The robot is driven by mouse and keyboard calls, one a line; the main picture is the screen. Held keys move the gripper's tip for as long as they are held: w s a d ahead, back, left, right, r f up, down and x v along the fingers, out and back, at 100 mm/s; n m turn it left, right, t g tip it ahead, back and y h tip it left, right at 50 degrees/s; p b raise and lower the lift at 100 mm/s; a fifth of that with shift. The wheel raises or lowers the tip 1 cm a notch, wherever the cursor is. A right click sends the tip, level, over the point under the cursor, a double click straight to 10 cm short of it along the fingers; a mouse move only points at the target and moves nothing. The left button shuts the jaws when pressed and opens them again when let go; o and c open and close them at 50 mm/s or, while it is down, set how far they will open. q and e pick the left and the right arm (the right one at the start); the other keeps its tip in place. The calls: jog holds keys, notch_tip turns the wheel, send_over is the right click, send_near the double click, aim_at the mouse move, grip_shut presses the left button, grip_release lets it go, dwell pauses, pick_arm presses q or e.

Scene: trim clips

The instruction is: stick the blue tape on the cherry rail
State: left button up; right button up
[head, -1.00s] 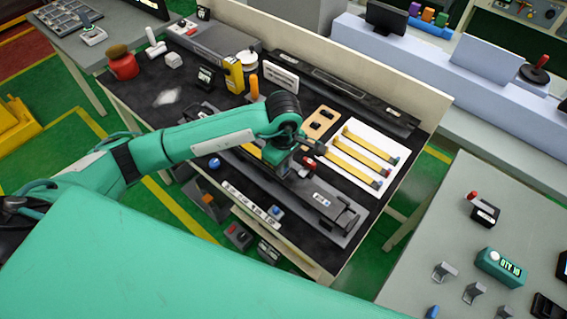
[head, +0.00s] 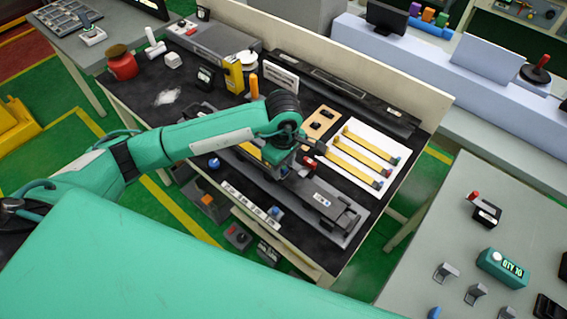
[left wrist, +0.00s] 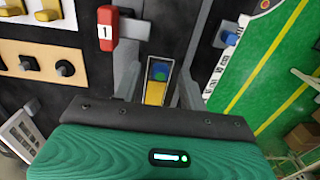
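My left gripper (head: 283,172) is low over a long grey rail-like fixture (head: 325,204) on the bench. In the left wrist view its two fingers (left wrist: 159,88) stand apart, and I see no grip. Between them is a narrow grey-edged slot with a yellow strip (left wrist: 155,97) and a round blue-green end (left wrist: 158,70); whether this is the blue tape, I cannot tell. A red block marked 1 (left wrist: 107,28) is beside the fingers. Several yellow tapes (head: 352,164) with coloured ends lie on a white sheet (head: 396,146). I cannot tell which rail is cherry. The right gripper is out of view.
A wooden board (head: 320,121) with black pieces lies behind the gripper. A yellow holder (head: 233,75) and a red jar (head: 122,65) stand farther left. A blue knob (head: 275,211) is near the front edge. A grey side table (head: 480,215) with a teal display box is at right.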

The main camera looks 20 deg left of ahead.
pick_arm(q)
notch_tip(320, 180, up, 14)
jog(key=b, duration=0.4)
